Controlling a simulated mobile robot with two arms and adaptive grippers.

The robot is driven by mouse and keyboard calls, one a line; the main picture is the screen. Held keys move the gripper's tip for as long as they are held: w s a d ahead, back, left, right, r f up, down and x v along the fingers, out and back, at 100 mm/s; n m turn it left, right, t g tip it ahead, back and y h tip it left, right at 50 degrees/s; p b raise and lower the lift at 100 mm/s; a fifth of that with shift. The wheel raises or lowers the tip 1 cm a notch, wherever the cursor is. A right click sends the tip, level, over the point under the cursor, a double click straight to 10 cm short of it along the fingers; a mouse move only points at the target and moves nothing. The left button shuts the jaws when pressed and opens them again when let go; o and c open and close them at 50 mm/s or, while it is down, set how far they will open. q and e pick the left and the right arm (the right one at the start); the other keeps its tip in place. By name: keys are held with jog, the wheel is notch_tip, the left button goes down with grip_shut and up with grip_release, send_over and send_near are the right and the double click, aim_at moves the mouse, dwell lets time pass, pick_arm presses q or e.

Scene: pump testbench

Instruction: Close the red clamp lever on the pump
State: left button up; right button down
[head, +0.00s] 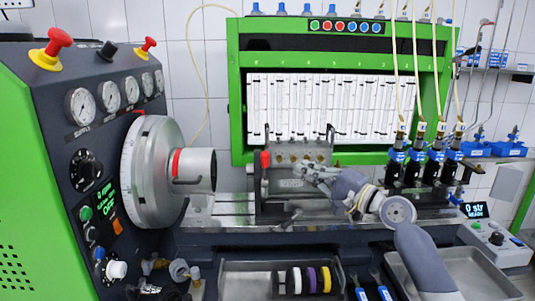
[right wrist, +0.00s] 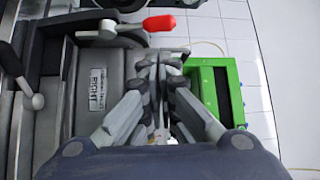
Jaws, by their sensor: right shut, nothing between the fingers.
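The red clamp lever (head: 265,160) stands roughly upright at the left end of the grey metal pump (head: 290,184) in the head view. In the right wrist view, the red lever grip (right wrist: 160,23) shows at the top, on a metal rod from a pivot at its left. My right gripper (head: 305,172) is at the pump's right side, to the right of the lever. Its fingers (right wrist: 158,68) are shut and empty, apart from the red grip in the right wrist view. The pump body there (right wrist: 100,80) is partly hidden by the fingers. My left gripper is not in view.
A large round metal drive wheel (head: 150,172) on the dark control cabinet (head: 75,130) stands left of the pump. A green-framed gauge panel (head: 238,100) is behind. Blue-collared injectors (head: 420,155) stand right. A tray with coloured rings (head: 305,280) lies in front.

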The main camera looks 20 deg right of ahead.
aim_at(265, 170)
pick_arm(q)
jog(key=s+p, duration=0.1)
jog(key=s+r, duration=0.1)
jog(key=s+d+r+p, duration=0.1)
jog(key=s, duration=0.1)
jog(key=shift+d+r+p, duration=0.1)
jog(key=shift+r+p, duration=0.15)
jog(key=shift+p, duration=0.1)
pick_arm(e)
jog(key=x, duration=0.9)
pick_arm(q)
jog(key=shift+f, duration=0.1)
pick_arm(e)
jog(key=shift+w+a, duration=0.1)
jog(key=shift+a, duration=0.1)
